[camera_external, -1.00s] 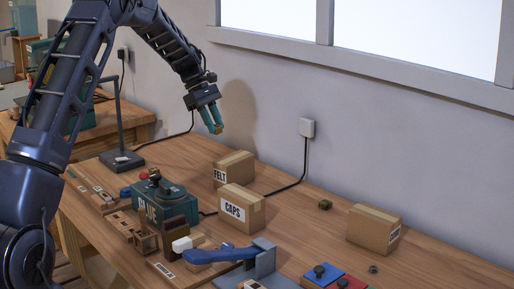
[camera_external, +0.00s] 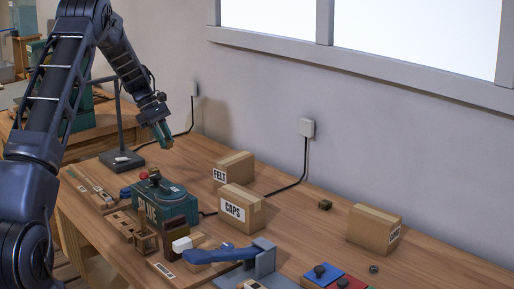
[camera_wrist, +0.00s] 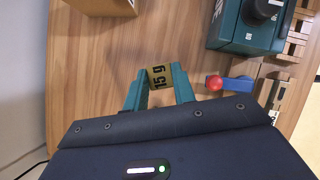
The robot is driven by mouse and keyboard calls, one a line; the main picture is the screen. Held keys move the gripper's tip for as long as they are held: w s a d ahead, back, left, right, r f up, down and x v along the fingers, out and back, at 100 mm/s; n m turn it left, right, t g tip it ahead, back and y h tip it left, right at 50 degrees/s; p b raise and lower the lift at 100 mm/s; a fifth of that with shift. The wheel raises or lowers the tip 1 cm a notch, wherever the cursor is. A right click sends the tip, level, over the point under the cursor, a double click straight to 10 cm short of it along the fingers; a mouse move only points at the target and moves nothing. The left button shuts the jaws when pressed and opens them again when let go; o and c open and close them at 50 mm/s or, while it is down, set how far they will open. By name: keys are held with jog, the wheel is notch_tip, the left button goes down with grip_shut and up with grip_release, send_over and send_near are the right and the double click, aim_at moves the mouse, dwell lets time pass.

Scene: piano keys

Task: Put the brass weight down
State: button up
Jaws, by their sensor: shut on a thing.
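The brass weight (camera_wrist: 160,78), marked "15 g", is between the two teal fingers of my gripper (camera_wrist: 160,90) in the wrist view. My gripper is shut on it. In the external view my gripper (camera_external: 163,140) points down above the back left part of the wooden table (camera_external: 330,238), behind the green glue box (camera_external: 178,206). The weight is hard to make out in that view. Wood surface shows below the weight in the wrist view, and I cannot tell the exact height.
A FELT box (camera_external: 236,166) and a CAPS box (camera_external: 242,208) stand right of the glue box. A lamp base (camera_external: 122,160) is at the left. A red ball-topped blue piece (camera_wrist: 238,84) lies near the gripper. Table behind the glue box is clear.

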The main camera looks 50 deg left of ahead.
notch_tip(320, 180, down, 13)
jog(key=shift+r, duration=0.2)
dwell(0.3)
jog(key=shift+f, duration=0.15)
jog(key=o, duration=0.9)
jog(key=shift+o, duration=0.2)
jog(key=v, duration=1.2)
jog(key=shift+r, duration=0.2)
jog(key=shift+d, duration=0.1)
